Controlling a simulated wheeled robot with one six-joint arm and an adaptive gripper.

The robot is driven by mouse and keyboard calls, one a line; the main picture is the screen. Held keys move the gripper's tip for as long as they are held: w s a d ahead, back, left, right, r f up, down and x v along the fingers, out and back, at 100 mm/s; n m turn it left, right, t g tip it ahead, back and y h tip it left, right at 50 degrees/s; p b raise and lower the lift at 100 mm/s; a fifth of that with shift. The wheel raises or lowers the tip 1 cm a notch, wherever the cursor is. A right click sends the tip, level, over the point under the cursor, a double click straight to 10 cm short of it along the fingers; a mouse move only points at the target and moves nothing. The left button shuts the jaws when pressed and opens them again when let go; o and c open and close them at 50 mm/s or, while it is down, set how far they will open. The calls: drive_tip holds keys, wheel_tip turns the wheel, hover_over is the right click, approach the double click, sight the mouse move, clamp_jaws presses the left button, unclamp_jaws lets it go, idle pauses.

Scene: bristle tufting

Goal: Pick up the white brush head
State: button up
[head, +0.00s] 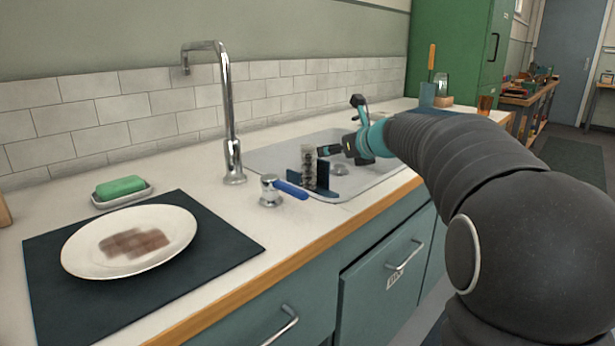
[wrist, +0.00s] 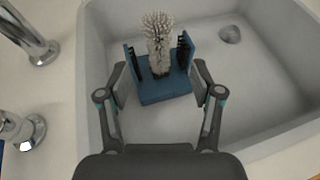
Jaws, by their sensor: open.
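The white brush head (wrist: 158,38) stands upright in a blue holder (wrist: 165,92) inside the sink, with dark bristle strips on either side. In the head view the brush head (head: 308,160) looks pale grey, and the blue holder (head: 322,191) shows at its foot. My gripper (wrist: 158,66) is open. In the wrist view its two fingers lie left and right of the holder, with the brush head between and beyond them. In the head view my gripper (head: 328,151) is just right of the brush head. I cannot tell whether the fingers touch the holder.
The sink basin (head: 268,158) surrounds the holder, with a drain (wrist: 229,34) at the far right in the wrist view. A soiled plate (head: 85,247) lies on a dark mat (head: 58,303).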

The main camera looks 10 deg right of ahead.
sight(312, 155)
drive_tip(key=x, duration=0.7)
drive_tip(key=shift+w+a+f, duration=0.15)
drive_tip(key=shift+w+f, duration=0.05)
drive_tip(key=shift+w, duration=0.15)
drive_tip(key=shift+x, duration=2.8)
drive_tip(key=shift+s+a+f, duration=0.1)
drive_tip(key=shift+a+f, duration=0.05)
clamp_jaws()
